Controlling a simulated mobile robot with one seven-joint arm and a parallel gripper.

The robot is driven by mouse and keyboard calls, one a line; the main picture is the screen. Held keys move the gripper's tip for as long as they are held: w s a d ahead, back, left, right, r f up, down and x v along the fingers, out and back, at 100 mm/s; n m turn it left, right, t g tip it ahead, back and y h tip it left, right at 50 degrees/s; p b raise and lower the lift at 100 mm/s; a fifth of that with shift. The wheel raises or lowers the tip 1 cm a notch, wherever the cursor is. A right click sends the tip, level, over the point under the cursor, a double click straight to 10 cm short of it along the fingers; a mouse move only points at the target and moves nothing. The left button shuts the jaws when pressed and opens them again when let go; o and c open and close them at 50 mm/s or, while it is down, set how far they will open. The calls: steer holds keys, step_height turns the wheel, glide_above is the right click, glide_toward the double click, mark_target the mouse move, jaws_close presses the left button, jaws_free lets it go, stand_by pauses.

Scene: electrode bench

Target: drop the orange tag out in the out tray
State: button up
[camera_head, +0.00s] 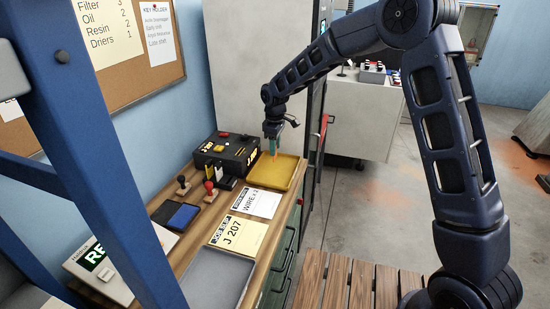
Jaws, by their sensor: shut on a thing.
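The orange tag (273,148) is a small narrow piece hanging below the teal fingertips of my gripper (273,132). My gripper is shut on it and points down. It appears over the back left part of a yellow tray (283,183) on the wooden bench. The tag's height above the tray floor is hard to tell. A grey tray (210,290) lies at the near end of the bench. I see no readable mark telling which tray is the out tray.
A black box with orange slots (228,152) stands left of the yellow tray. Two stampers (209,190), a blue ink pad (184,216), a "WIRE x 2" card (256,203) and a "J 207" card (238,236) lie nearer. A tall grey cabinet (250,60) stands behind.

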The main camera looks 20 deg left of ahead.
steer(key=shift+f, duration=2.65)
steer(key=shift+f, duration=0.1)
steer(key=o, duration=0.8)
steer(key=shift+o, duration=0.2)
step_height(320, 180, up, 12)
steer(key=shift+r, duration=0.15)
